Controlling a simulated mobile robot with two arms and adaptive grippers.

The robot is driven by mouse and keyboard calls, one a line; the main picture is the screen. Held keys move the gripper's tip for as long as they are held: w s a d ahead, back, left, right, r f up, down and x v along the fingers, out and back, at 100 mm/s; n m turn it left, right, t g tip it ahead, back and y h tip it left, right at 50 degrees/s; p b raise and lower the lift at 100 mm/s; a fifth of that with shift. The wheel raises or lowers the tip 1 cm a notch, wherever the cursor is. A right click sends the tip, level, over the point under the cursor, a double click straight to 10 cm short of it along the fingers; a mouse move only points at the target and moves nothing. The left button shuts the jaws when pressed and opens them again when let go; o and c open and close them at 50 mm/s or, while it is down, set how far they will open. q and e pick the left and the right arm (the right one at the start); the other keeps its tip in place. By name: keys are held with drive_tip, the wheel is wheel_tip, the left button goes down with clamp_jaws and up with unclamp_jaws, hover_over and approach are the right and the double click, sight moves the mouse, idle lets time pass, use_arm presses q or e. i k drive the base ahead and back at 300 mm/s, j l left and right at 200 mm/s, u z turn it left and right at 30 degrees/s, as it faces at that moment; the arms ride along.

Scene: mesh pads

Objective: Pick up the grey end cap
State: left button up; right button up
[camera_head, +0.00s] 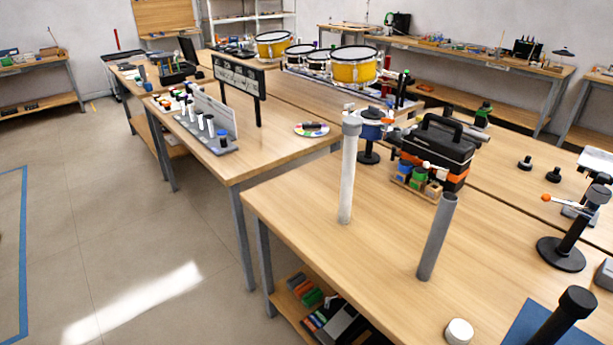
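A grey cap-like piece (351,126) sits on top of a tall white tube (347,180) that stands upright on the near wooden table. It looks like the grey end cap. A grey tube (437,240) stands to its right, slightly tilted in the picture, with an open top. A short white round cap (459,332) lies on the table near the bottom edge. Neither of my grippers is in view.
The near table (300,205) is bare left of the white tube. A black toolbox (437,150) and a small block tray (415,182) stand behind the tubes. Black stands (562,252) and a blue mat (520,322) are at right. Drums (354,68) stand farther back.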

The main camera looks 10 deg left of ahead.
sight(351, 125)
drive_tip(key=z, duration=0.35)
drive_tip(key=i+j+z, duration=0.4)
drive_tip(key=j+z, duration=0.2)
drive_tip(key=i+j+z, duration=0.15)
drive_tip(key=j+z, duration=0.15)
drive_tip(key=j, duration=0.1)
